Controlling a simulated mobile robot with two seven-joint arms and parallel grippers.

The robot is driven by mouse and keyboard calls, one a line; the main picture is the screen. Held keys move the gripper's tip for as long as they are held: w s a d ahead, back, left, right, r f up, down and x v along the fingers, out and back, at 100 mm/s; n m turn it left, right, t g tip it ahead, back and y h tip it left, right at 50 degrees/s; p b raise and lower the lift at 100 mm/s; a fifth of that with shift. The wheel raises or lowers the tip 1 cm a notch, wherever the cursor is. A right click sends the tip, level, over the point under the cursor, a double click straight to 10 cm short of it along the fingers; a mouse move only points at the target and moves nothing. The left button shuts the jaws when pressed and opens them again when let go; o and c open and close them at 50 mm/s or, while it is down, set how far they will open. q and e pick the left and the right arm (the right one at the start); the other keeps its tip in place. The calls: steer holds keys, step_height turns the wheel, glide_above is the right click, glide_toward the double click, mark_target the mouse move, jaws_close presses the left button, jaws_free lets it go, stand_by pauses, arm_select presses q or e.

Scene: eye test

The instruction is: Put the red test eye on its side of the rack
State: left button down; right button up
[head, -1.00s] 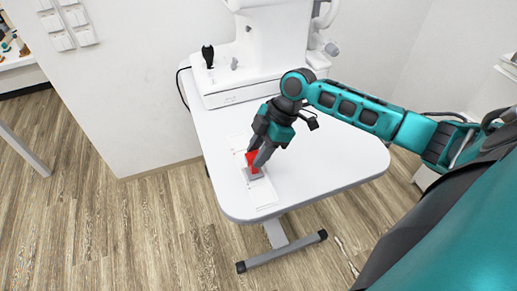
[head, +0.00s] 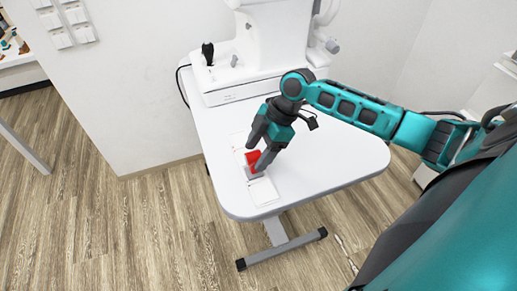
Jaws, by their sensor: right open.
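My left gripper is not in view.
A large white eye instrument (head: 270,45) with a black joystick (head: 207,52) stands at the back of the table (head: 330,165). A black cable hangs at the table's left edge. The table's right half is clear.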

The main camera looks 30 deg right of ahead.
steer(key=shift+r, duration=0.1)
steer(key=v, duration=1.2)
steer(key=shift+d+r+p, duration=0.2)
steer(key=shift+r+p, duration=0.1)
steer(key=shift+p, duration=0.1)
